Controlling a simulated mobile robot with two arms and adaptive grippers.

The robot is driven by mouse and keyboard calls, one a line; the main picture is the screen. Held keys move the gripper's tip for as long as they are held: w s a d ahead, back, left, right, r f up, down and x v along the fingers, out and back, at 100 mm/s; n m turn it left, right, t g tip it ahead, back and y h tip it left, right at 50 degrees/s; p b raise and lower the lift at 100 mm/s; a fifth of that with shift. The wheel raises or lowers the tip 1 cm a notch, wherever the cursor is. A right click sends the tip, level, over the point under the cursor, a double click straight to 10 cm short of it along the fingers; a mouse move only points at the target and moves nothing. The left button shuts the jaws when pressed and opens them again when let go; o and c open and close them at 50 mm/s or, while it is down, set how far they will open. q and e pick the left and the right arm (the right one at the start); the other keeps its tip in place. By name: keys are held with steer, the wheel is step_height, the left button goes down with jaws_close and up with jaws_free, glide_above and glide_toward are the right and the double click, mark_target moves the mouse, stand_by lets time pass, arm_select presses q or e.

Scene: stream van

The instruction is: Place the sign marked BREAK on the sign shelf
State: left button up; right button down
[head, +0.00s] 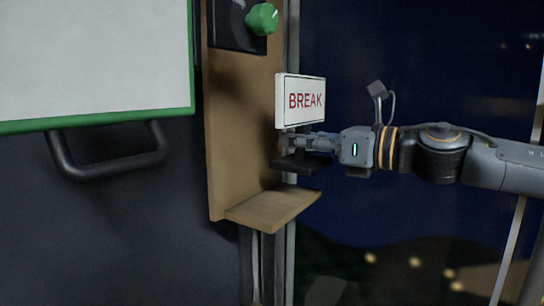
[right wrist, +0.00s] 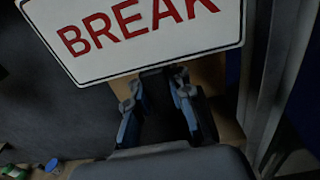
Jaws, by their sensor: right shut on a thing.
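The white sign (head: 301,101) with red BREAK lettering stands upright on a dark stand or base (head: 297,163) in the head view. It also fills the top of the right wrist view (right wrist: 140,30). My right gripper (head: 290,143) comes in from the right and is shut on the sign's lower part, between the panel and the base. In the right wrist view the fingers (right wrist: 158,100) close below the panel. The wooden sign shelf (head: 270,208) is below the held sign, with a visible gap under the base. My left gripper is not in view.
A wooden back panel (head: 240,130) rises from the shelf, with a green knob (head: 262,19) on a dark plate above. A green-framed whiteboard (head: 95,60) and a dark handle (head: 108,165) are at the left. The shelf top looks empty.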

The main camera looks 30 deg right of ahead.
steer(key=p+x, duration=0.1)
steer(key=x, duration=0.2)
steer(key=shift+w+a+r+p, duration=0.1)
steer(key=shift+w+r+p, duration=0.05)
steer(key=shift+w+p, duration=0.2)
steer(key=shift+w+a, duration=0.15)
steer(key=shift+w, duration=0.15)
step_height(320, 180, down, 3)
steer(key=shift+w+a+r+p, duration=0.1)
steer(key=shift+w+p, duration=0.1)
steer(key=shift+p, duration=0.3)
steer(key=shift+f, duration=0.25)
step_height(320, 180, down, 3)
steer(key=shift+f+p, duration=0.2)
steer(key=shift+p, duration=0.35)
steer(key=shift+w+f, duration=0.15)
steer(key=shift+f, duration=0.1)
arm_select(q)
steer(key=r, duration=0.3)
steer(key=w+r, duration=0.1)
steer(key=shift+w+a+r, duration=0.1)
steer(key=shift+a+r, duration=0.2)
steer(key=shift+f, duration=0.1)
